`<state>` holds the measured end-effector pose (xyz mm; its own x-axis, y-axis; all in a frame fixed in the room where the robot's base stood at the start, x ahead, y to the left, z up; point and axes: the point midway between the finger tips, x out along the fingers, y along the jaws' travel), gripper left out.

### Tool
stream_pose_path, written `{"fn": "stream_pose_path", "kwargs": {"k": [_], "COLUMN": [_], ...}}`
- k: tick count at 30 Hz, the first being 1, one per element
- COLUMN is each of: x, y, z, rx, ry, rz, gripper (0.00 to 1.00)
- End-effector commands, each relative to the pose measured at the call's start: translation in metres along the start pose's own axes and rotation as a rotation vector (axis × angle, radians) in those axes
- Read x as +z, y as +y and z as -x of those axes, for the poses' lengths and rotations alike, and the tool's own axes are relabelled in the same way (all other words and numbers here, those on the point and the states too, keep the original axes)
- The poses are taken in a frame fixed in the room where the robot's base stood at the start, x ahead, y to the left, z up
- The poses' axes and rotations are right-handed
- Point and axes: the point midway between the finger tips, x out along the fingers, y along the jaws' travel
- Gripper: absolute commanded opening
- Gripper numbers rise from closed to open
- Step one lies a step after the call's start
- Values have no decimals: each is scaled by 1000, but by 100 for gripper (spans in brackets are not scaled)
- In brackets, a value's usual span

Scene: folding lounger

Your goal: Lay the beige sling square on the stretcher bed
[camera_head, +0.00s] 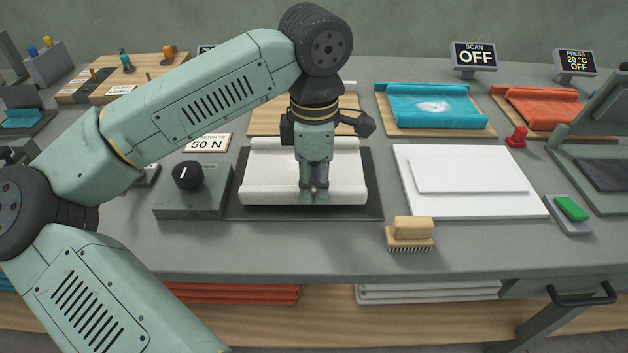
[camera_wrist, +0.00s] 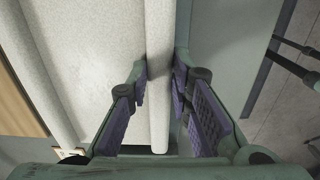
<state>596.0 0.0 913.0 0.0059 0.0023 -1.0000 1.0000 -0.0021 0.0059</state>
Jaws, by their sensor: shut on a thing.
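The beige sling (camera_head: 268,168) is a pale cloth with a thick rolled hem along its far and near sides. It lies over the dark stretcher bed (camera_head: 374,195), with its sides looking roughly parallel to the bed's. Dark margin shows at left, right and in front. My gripper (camera_head: 313,196) points down at the middle of the near hem and is shut on it. In the wrist view the fingers (camera_wrist: 160,75) stand on both sides of the hem, and the sling (camera_wrist: 95,60) spreads left. My gripper and wrist hide the sling's middle strip.
A grey box with a black dial (camera_head: 188,176) stands at the bed's left. A wooden brush (camera_head: 410,236) lies at front right, beside a white board (camera_head: 470,178). Boards with a teal cloth (camera_head: 433,108) and an orange cloth (camera_head: 540,108) lie behind.

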Motion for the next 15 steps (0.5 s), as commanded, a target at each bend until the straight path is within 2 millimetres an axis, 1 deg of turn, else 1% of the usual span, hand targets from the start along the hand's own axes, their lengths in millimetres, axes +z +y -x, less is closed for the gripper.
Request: {"fn": "stream_pose_path", "kwargs": {"k": [6, 10, 11, 15], "x": [0, 0, 0, 0], "y": [0, 0, 0, 0], "z": [-7, -6, -6, -6], "rx": [1, 1, 0, 0], "ry": [0, 0, 0, 0], "rz": [0, 0, 0, 0], "gripper": [0, 0, 20, 30]}}
